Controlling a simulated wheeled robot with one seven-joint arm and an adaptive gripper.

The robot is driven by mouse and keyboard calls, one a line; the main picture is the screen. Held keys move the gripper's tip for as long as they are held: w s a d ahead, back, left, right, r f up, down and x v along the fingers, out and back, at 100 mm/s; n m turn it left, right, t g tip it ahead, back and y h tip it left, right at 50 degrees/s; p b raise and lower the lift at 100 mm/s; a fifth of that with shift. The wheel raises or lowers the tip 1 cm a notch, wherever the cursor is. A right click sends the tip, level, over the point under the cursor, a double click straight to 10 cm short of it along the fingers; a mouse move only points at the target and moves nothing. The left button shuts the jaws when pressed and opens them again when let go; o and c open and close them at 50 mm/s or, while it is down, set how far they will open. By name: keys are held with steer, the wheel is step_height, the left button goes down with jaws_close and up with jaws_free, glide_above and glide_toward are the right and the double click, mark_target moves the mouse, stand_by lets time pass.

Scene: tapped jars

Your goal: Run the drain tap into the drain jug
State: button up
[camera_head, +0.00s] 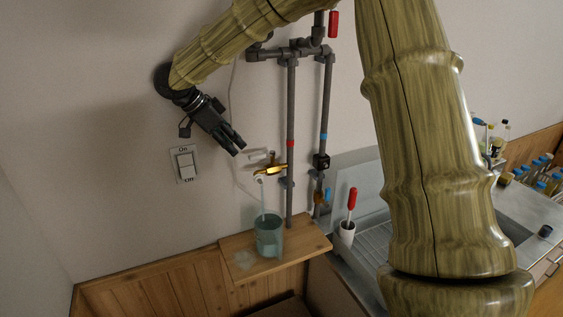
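A tap with a yellow handle (270,171) is on the left pipe, which has a red band. Its pale spout (258,179) points down, and a thin pale stream (263,201) runs from it towards the jug. A translucent blue-green jug (269,238) stands upright on a small wooden shelf below the spout. My gripper (239,151) is up and left of the tap, near the wall, apart from the handle and pointing down and right. Its dark fingers look close together; whether they are open or shut is unclear. Nothing shows held in it.
A second pipe with a blue band has a blue-handled tap (326,196). An On/Off switch (186,164) is on the wall. A white cup (347,233) with a red-handled tool stands by the sink. My arm hides part of the right side.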

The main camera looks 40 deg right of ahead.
mark_target(249, 158)
steer(key=shift+x, duration=2.95)
steer(key=shift+d+f, duration=0.2)
steer(key=shift+f, duration=0.05)
